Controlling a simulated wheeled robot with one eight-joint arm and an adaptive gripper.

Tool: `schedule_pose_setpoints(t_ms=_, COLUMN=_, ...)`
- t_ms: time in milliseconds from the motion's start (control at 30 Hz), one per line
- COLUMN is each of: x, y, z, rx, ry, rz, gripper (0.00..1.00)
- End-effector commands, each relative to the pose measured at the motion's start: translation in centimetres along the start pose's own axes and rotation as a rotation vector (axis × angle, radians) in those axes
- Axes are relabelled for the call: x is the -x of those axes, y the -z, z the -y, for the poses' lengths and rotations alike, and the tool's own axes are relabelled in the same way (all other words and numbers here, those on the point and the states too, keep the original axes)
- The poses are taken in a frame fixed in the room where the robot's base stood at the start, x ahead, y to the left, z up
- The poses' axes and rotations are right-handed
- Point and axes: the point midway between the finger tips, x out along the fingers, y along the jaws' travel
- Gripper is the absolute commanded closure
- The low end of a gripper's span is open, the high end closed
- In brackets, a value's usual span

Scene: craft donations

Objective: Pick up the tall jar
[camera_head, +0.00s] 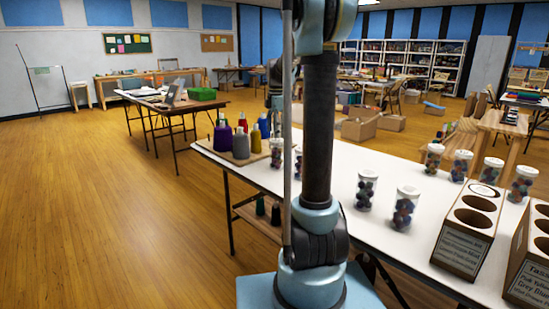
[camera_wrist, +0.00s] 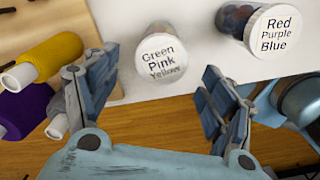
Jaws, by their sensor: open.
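Several clear jars with white lids and coloured contents stand on the white table, among them one jar (camera_head: 405,208) and a second jar (camera_head: 366,190) right of my arm. I cannot surely tell which is the tall one. In the wrist view, a jar lid reading "Green Pink Yellow" (camera_wrist: 161,58) lies between and just beyond the fingers of my open, empty gripper (camera_wrist: 158,80). My gripper is hidden behind my arm in the head view.
Thread cones stand left of the jars, including a yellow cone (camera_wrist: 50,55) and a purple cone (camera_wrist: 25,108) close to my left finger. Wooden holders with round holes, such as this holder (camera_head: 462,250), stand at the table's right. The floor (camera_head: 110,220) at left is clear.

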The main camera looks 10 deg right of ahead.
Motion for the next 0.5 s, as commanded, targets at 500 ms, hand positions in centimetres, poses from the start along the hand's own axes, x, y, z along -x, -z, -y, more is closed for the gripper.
schedule_pose_setpoints(t_ms=500, x=-5.0, y=-0.2, z=0.1, rx=-0.002, ry=0.0, rz=0.0, gripper=0.24)
